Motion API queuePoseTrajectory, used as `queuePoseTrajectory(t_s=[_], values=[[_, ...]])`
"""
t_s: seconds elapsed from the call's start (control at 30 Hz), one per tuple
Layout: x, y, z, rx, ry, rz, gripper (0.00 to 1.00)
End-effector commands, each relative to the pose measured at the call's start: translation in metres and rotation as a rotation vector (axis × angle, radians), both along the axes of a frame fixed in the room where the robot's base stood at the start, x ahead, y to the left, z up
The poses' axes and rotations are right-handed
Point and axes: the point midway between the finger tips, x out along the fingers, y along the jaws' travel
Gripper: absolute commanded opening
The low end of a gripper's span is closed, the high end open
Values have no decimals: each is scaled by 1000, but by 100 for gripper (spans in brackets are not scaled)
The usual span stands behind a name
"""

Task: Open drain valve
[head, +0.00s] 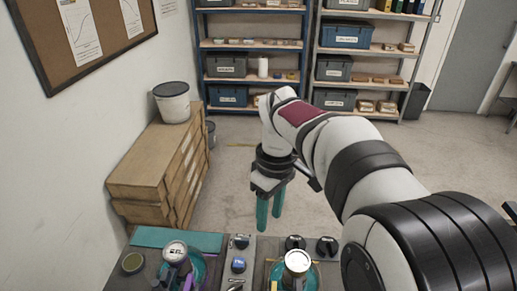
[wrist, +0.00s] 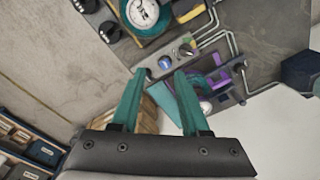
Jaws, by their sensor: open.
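A grey panel (head: 255,249) with valve fittings fills the bottom of the head view. It bears a left gauge (head: 176,250) with purple parts beside it and a right gauge (head: 297,261). Between them are a small blue knob (head: 238,265) and another small knob (head: 240,241). In the wrist view one gauge (wrist: 143,12), the blue knob (wrist: 165,62) and purple parts (wrist: 236,66) show past the fingertips. I cannot tell which fitting is the drain valve. My gripper (head: 269,220) is open and empty, pointing down beyond the panel's far edge; its teal fingers also show in the wrist view (wrist: 160,75).
Two black knobs (head: 327,246) sit behind the right gauge. Shelves (head: 255,45) line the back. My arm hides the panel's right side.

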Motion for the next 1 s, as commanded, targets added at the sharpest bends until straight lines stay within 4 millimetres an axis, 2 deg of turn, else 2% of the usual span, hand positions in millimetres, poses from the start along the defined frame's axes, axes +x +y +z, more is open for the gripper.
queuePoseTrajectory(t_s=[0.03, 0.1, 0.23, 0.37, 0.47, 0.7, 0.8, 1.0], values=[[28, 21, -14, -10, -5, 169, 45], [57, 45, -30, -23, -19, 393, 45], [83, 69, -50, -36, -33, 620, 45], [86, 73, -66, -39, -35, 662, 45], [85, 72, -91, -38, -32, 660, 45], [85, 72, -164, -37, -33, 657, 45], [85, 72, -185, -36, -35, 657, 45], [86, 72, -206, -37, -39, 657, 45]])
